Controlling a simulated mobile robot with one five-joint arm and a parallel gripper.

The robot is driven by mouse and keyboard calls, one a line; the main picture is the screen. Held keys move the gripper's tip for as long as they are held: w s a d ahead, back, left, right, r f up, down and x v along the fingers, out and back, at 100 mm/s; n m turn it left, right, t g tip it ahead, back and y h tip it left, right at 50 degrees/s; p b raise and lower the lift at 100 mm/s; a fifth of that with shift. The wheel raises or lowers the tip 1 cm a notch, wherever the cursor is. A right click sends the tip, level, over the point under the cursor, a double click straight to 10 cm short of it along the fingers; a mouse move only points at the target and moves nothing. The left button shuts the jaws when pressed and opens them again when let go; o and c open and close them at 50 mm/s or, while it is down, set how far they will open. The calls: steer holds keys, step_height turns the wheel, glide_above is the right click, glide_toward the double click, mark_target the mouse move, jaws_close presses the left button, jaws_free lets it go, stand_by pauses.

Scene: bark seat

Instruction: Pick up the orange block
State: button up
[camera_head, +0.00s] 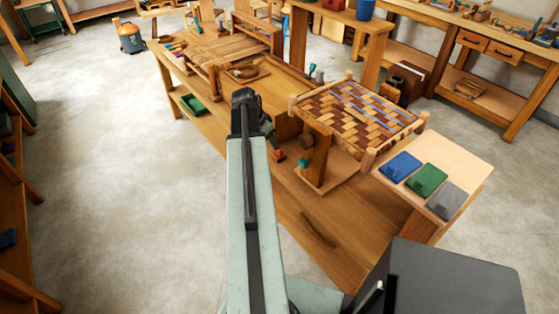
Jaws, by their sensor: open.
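A small orange-red shape (278,155) lies on the wooden bench, just left of the stand under the woven seat. It looks like the orange block, but it is small and partly hidden by my arm's end. My gripper (271,141) hangs down from the dark joint at the far end of my pale green arm. It is open and close above or beside the orange shape. I cannot tell whether the jaws touch or surround it.
The seat with a brown woven checker top (360,112) stands just right of my gripper. A small teal piece (304,165) lies by its stand. A pale board (465,165) holds blue, green and grey pads. A green tray (193,104) sits on the left. The floor (110,200) is clear.

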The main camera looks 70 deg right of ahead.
mark_target(276, 158)
steer(key=s+d+f+b, duration=0.1)
steer(key=s+f+b, duration=0.1)
steer(key=shift+d+f+m+b, duration=0.3)
steer(key=shift+d+f, duration=0.1)
steer(key=b+x, duration=0.4)
steer(key=x, duration=0.1)
steer(key=shift+w+d+f+b, duration=0.15)
steer(key=shift+w+d+b, duration=0.1)
steer(key=shift+b, duration=0.15)
steer(key=shift+r, duration=0.2)
steer(key=c, duration=1.2)
